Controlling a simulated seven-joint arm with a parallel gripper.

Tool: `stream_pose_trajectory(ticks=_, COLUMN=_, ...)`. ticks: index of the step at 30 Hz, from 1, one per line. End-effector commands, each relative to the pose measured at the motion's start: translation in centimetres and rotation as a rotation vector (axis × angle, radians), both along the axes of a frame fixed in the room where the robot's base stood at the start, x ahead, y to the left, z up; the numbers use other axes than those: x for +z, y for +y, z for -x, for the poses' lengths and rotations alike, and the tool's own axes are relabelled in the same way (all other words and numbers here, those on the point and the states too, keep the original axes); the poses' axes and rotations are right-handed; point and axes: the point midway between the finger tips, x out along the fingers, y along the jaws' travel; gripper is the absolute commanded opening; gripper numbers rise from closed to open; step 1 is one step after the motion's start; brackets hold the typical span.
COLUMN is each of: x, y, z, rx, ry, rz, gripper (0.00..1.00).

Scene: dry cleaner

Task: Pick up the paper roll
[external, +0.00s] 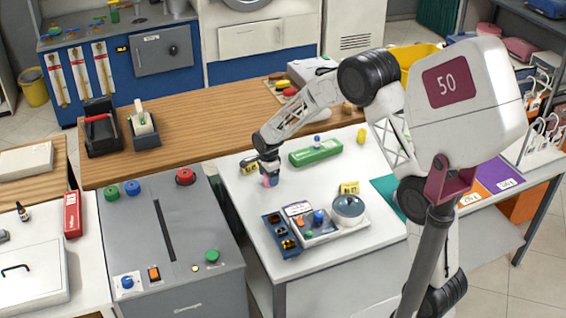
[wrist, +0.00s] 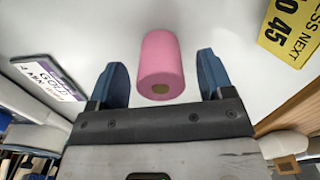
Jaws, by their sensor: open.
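The paper roll is a small pink cylinder with a brown core end. In the wrist view the paper roll (wrist: 161,60) lies ahead of my gripper (wrist: 162,72), between its two blue fingers, with visible gaps on both sides. In the external view the paper roll (external: 270,181) shows as a small pink patch on the white table, just below my gripper (external: 268,172), partly hidden by it. My gripper is open and holds nothing. I cannot tell how far the fingertips are above the table.
A green box (external: 315,152) is on the table to the right. A grey machine (external: 175,235) is at left. A white-and-purple tag (wrist: 48,77) shows in the wrist view.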

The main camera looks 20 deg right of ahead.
Motion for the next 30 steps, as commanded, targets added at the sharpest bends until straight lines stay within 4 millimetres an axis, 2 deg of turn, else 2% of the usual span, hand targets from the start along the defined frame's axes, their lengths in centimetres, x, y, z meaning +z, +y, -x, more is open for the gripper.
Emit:
stream_pose_trajectory(ticks=6, x=-1.8, y=0.0, z=0.0, rx=0.000, ry=0.000, rz=0.000, gripper=0.74)
stream_pose_trajectory(ticks=23, x=-1.8, y=0.0, z=0.0, rx=0.000, ry=-0.001, rz=0.000, gripper=0.74)
stream_pose_trajectory(ticks=26, x=-1.8, y=0.0, z=-0.1, rx=0.000, ry=-0.001, rz=0.000, gripper=0.62)
stream_pose_trajectory(ticks=30, x=-1.8, y=0.0, z=-0.1, rx=0.000, ry=-0.001, rz=0.000, gripper=0.40)
